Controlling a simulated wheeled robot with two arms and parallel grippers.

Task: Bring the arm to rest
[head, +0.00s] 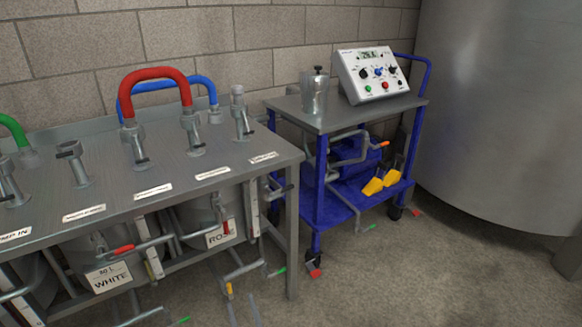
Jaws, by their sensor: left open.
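My left gripper (243,311) shows only at the bottom edge, left of centre. Two thin grey fingers stand apart with nothing between them, over the floor in front of the steel bench (292,230). The rest of that arm is out of the picture. My right gripper is not in view.
The bench carries pipe stubs, a red hose (155,73), a blue hose (203,80) and a green hose (14,128). Valves and pipes stick out below its front. A blue cart (320,190) bears a control box (372,75) and a steel canister (315,95). A big tank (500,110) stands right. Floor at lower right is clear.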

